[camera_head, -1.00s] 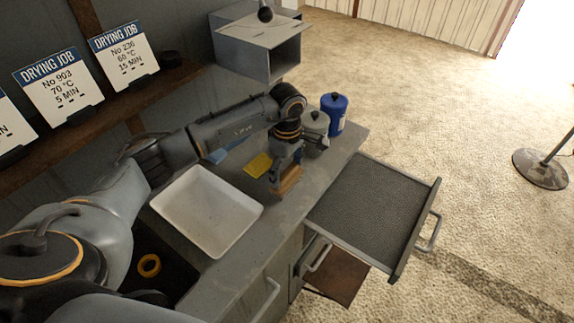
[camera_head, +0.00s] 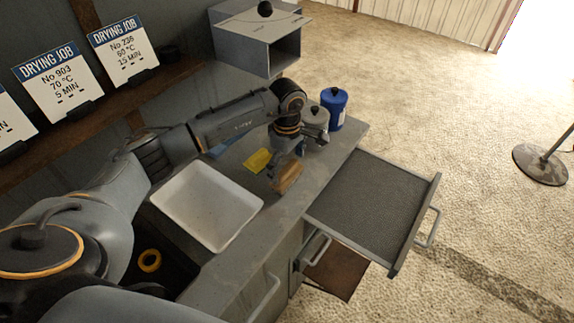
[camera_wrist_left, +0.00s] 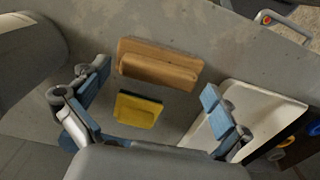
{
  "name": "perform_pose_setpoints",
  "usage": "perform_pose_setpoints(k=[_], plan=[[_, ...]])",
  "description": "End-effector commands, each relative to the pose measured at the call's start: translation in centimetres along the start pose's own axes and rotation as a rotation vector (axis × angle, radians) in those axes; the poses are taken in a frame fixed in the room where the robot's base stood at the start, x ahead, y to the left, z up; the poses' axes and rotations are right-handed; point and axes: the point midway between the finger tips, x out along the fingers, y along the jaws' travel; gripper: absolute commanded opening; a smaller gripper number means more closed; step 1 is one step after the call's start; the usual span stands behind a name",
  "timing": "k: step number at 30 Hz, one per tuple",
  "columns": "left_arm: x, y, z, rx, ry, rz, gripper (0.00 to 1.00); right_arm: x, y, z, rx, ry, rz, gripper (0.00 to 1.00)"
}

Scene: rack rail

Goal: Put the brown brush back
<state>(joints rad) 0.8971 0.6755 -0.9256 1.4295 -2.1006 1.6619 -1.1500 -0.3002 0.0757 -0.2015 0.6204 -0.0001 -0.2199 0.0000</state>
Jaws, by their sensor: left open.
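The brown brush (camera_head: 288,177) is on the grey bench top, near its front edge, beside a yellow sponge-like block. In the left wrist view the brush (camera_wrist_left: 158,66) shows as a long wooden block with a raised strip, beyond the yellow block. My left gripper (camera_head: 283,168) is open over the brush, partly covering it in the head view. In the left wrist view its two blue fingertips (camera_wrist_left: 157,84) are spread wide with nothing between them touching. My right gripper is not in view.
A white tray (camera_head: 167,203) stands left of the yellow block (camera_head: 257,161). Grey (camera_head: 313,130) and blue (camera_head: 334,109) canisters stand behind the gripper. An open drawer (camera_head: 372,205) with a dark mat juts out at the right. A grey open box (camera_head: 256,50) is at the back.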

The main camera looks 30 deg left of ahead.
Motion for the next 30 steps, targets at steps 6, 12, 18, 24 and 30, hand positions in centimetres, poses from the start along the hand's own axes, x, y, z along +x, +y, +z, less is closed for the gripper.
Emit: perform_pose_setpoints(k=[6,12,18,24,30], plan=[[-4.0,0.2,-0.1,0.001,0.002,0.011,1.00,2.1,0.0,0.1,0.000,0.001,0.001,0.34],[-8.3,0.2,-0.1,0.000,0.001,0.009,1.00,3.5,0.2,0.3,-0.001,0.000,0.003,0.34],[-11.0,0.1,0.0,0.000,0.000,0.006,1.00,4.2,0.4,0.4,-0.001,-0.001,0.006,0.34],[-11.8,0.0,0.0,0.000,0.000,0.002,1.00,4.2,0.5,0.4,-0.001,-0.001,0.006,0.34],[-11.8,0.0,0.0,0.000,0.000,0.002,1.00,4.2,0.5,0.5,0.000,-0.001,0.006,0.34]])
